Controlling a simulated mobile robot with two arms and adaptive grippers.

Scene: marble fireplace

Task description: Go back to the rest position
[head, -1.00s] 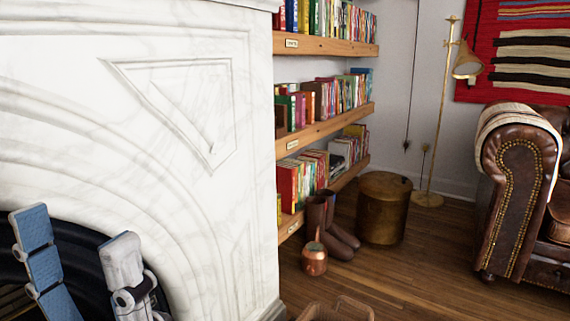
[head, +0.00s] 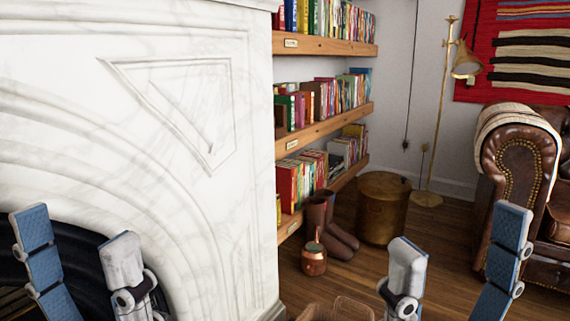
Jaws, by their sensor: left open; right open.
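My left gripper (head: 76,228) is at the lower left of the head view, in front of the dark fireplace opening. Its two blue-and-grey fingers are spread wide with nothing between them. My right gripper (head: 459,228) is at the lower right, in front of the wooden floor and the leather sofa. Its fingers are also spread wide and empty. Both grippers point upward in the picture, at about the same height. The rest of both arms is below the frame.
The white marble fireplace (head: 205,230) fills the left. Book-filled shelves (head: 325,130), boots (head: 322,215), a copper pot (head: 314,262) and a brass drum (head: 382,215) stand beyond. A brown basket (head: 338,310) shows at the bottom edge. A brass lamp (head: 441,120) and leather sofa (head: 515,160) are right.

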